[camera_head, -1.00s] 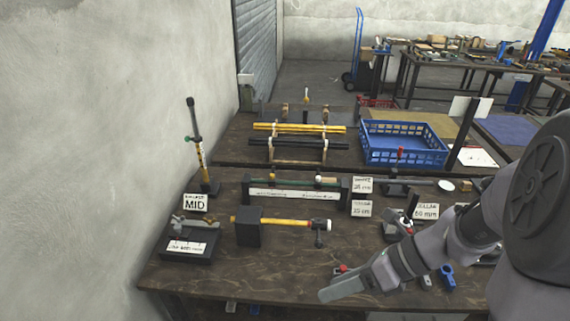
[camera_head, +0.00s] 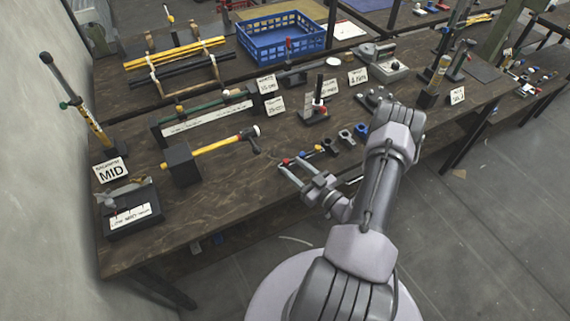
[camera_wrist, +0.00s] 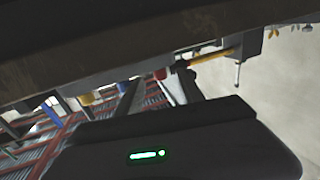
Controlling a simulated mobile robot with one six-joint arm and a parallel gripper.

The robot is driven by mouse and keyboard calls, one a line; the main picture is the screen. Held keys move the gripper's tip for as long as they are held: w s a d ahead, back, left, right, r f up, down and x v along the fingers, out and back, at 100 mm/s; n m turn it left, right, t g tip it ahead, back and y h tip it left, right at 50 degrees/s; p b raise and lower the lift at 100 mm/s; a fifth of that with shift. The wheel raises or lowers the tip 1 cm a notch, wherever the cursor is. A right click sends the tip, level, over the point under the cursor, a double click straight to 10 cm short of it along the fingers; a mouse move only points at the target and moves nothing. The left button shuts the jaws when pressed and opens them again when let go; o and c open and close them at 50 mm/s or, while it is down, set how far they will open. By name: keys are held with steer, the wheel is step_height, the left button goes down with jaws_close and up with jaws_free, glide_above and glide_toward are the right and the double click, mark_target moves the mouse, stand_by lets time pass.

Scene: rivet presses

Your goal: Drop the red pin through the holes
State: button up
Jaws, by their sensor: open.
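Small red-ended pieces, with a blue one between them, lie near the table's front edge; the nearest red end (camera_head: 284,162) is by my fingertips. I cannot tell for sure which is the red pin. My gripper (camera_head: 289,168) is open, its two fingers apart and pointing at this row. In the wrist view, which looks upside down, a red piece (camera_wrist: 160,73) shows between the fingers (camera_wrist: 152,90), with no clear contact. A yellow bar (camera_head: 212,145) in a black block (camera_head: 181,166) ends in a dark clamp. I cannot make out the holes.
Grey and blue clamp parts (camera_head: 345,137) lie right of the row. A blue crate (camera_head: 282,56) and a rack of bars (camera_head: 178,60) stand farther back.

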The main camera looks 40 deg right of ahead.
steer(key=w+b, duration=0.1)
steer(key=w, duration=0.6)
steer(key=shift+a, duration=0.15)
jaws_close()
